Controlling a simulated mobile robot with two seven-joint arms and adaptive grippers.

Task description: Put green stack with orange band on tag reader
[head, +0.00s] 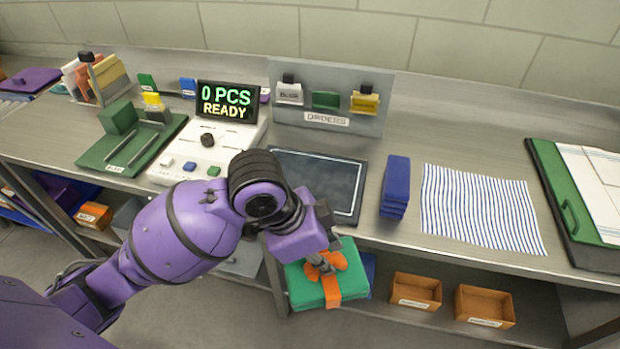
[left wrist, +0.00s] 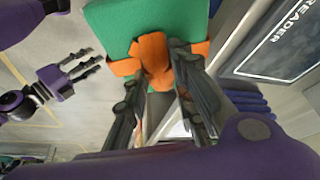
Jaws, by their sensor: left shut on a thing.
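The green stack (head: 305,287) with an orange band (head: 331,288) hangs in front of the counter's front edge, lower than the counter top. My left gripper (head: 322,264) is shut on the band's orange bow; the bow and stack also show between and beyond its fingers (left wrist: 160,70) in the left wrist view. The tag reader (head: 345,180) is a dark flat panel with a pale outline on the counter, partly hidden by my left arm. Its lettering shows in the left wrist view (left wrist: 265,65). My right gripper (left wrist: 80,68) shows only there, empty with fingers apart.
A blue stack (head: 395,185) stands just right of the reader, beside a striped cloth (head: 480,208). A console with a display reading "0 PCS READY" (head: 227,102) is to its left. Orange bins (head: 415,290) sit on the shelf below. The reader's visible surface is clear.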

